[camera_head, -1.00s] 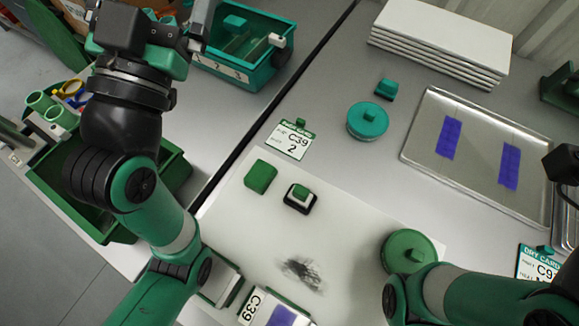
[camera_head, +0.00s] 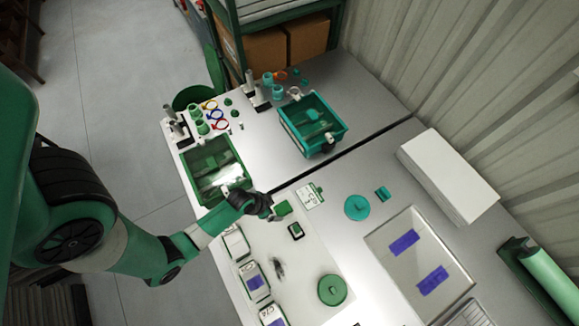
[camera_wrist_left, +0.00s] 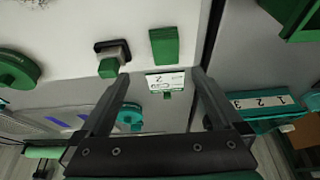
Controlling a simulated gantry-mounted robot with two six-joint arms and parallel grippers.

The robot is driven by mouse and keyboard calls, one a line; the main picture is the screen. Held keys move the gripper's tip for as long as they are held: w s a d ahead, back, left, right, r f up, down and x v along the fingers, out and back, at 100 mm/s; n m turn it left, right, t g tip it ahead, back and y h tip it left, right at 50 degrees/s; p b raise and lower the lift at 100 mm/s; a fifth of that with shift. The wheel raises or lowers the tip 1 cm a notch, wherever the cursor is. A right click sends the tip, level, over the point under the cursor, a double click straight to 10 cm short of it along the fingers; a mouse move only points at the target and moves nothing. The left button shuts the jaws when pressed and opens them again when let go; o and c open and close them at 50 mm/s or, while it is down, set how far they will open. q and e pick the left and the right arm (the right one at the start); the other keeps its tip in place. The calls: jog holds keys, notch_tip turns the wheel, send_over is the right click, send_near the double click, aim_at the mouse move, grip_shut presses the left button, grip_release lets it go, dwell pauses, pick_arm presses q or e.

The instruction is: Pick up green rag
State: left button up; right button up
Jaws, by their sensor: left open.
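The green rag (camera_head: 284,208), a small folded green block, lies on the pale mat (camera_head: 311,258) near its upper edge. It shows in the left wrist view (camera_wrist_left: 164,46) just beyond the fingertips, toward the right finger. My left gripper (camera_head: 272,213) is beside the rag at its left in the head view. In the left wrist view the gripper (camera_wrist_left: 163,73) is open with nothing between its fingers. Whether a finger touches the rag I cannot tell.
A black-and-white block with a green top (camera_head: 296,231) sits close to the rag. A C39 card (camera_head: 310,196) lies beside it. A green bin (camera_head: 207,148) stands behind the gripper, a teal bin (camera_head: 336,143) farther back. A round green lid (camera_head: 332,290) lies on the mat.

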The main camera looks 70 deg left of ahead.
pick_arm(q)
jog(key=r, duration=0.1)
jog(key=b, duration=0.5)
send_near(283, 208)
jog(key=x, duration=0.2)
jog(key=shift+w+d+f, duration=0.15)
jog(key=shift+d+f, duration=0.05)
jog(key=shift+f, duration=0.1)
jog(key=shift+w+a+f, duration=0.1)
jog(key=shift+w+f, duration=0.3)
jog(key=shift+f, duration=0.1)
jog(key=b+x, duration=0.2)
jog(key=x, duration=0.3)
jog(key=shift+s+a+f, duration=0.15)
jog(key=shift+a, duration=0.05)
pick_arm(e)
notch_tip(283, 208, down, 6)
jog(key=shift+r, duration=0.1)
